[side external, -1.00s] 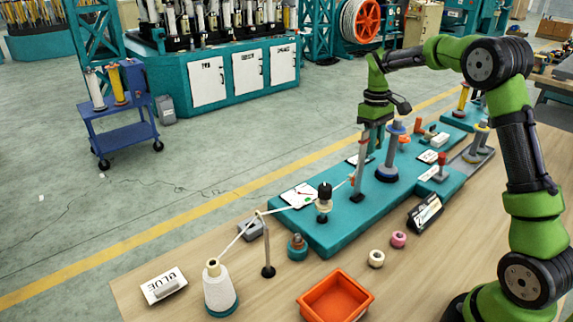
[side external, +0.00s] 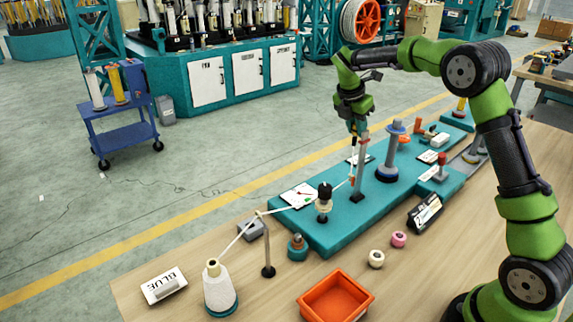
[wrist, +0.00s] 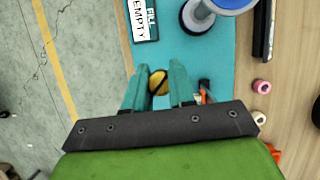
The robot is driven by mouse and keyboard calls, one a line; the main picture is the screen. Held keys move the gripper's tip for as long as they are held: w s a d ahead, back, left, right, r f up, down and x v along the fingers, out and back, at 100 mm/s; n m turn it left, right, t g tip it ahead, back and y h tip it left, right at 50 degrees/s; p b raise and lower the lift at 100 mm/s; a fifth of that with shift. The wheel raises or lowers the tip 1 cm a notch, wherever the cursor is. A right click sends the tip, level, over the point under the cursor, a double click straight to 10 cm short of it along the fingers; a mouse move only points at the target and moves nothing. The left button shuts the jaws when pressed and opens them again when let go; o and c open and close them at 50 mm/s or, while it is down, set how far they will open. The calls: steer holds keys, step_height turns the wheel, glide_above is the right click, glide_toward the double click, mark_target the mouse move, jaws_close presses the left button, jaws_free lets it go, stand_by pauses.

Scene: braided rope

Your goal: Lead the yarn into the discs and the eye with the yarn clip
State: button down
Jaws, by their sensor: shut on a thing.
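My gripper (side external: 354,134) is above the teal board (side external: 345,225), close to the upright grey post (side external: 359,172). In the wrist view its two teal fingers are closed around a round yellow piece with a dark slot (wrist: 158,82), seemingly the yarn clip. The white yarn (side external: 241,234) runs from the cone (side external: 219,290) over a thin guide post (side external: 267,245). It passes the black-topped disc tensioner (side external: 324,204) and rises toward the grey post. Whether the yarn lies between the discs, and where the eye is, I cannot tell.
A tall grey-blue spool post (side external: 390,155) stands right of my gripper. An orange tray (side external: 336,297), a teal-based knob (side external: 297,248) and pink and cream rings lie in front. A black-framed display (side external: 425,212) stands at the board's front edge.

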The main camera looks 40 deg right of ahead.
mark_target(354, 135)
step_height(354, 135, down, 5)
steer(key=shift+r, duration=0.2)
stand_by(0.6)
